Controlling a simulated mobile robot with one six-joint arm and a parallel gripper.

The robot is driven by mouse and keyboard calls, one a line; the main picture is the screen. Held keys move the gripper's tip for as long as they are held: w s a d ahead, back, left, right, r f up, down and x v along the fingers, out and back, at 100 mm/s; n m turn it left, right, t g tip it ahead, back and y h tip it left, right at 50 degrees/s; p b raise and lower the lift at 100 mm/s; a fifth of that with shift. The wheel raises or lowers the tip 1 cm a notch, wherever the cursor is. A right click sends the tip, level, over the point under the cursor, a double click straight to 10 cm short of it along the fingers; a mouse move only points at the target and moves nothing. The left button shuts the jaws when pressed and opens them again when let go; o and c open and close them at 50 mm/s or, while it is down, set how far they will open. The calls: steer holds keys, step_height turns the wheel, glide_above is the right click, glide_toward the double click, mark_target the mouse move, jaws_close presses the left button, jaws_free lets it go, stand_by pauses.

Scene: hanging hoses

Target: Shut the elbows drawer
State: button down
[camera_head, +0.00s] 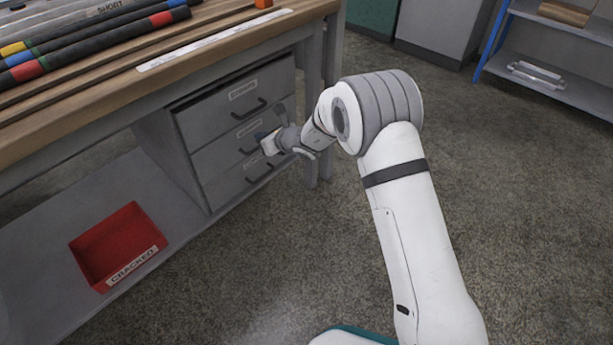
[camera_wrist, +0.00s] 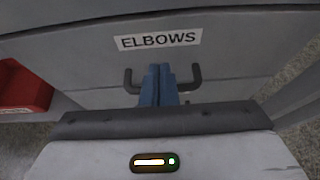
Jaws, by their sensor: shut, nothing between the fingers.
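The elbows drawer shows in the wrist view as a grey front (camera_wrist: 80,55) with a white ELBOWS label (camera_wrist: 158,39) and a dark bar handle (camera_wrist: 190,80) below it. In the head view a stack of three grey drawers sits under the bench, and my gripper (camera_head: 262,136) is at the middle drawer's front (camera_head: 215,156). My blue fingers (camera_wrist: 159,78) are shut and empty, in front of the handle's middle. I cannot tell whether they touch the front. How far this drawer stands out is unclear.
The top drawer (camera_head: 205,122) has a dark gap above its front. A red CRACKED bin (camera_head: 85,247) stands on the lower shelf, left of the drawers. A bench leg (camera_head: 312,150) is just right of the drawers. The floor (camera_head: 250,285) in front is clear.

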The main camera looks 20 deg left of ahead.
steer(key=s+d+b, duration=0.2)
steer(key=d, duration=0.5)
steer(key=shift+s, duration=0.4)
steer(key=s+d+r+n+g+h+p, duration=0.1)
steer(key=s+d+r+n+p, duration=0.4)
steer(key=r, duration=0.6)
steer(key=s+d+r+n+g+p, duration=0.1)
steer(key=d+r+n+p, duration=0.2)
steer(key=d+r+p, duration=0.55)
steer(key=s+d+r+n+g+h+p, duration=0.1)
steer(key=s+d+r+n+p, duration=0.3)
steer(key=r, duration=0.8)
steer(key=s+d+r+n+h+p, duration=0.3)
steer(key=s+d+r+p, duration=0.2)
steer(key=d+r+p, duration=0.2)
steer(key=s+d+r+n+h+p, duration=0.3)
steer(key=d+r+p, duration=0.5)
steer(key=d, duration=0.4)
steer(key=s+d+r+n+h+p, duration=0.3)
steer(key=s+d+r+n+p, duration=0.1)
steer(key=s+d+r+p, duration=0.3)
steer(key=shift+s+d+r+t+h+p, duration=0.4)
steer(key=shift+s+d+r, duration=0.25)
steer(key=shift+d, duration=0.6)
steer(key=shift+w+r, duration=0.1)
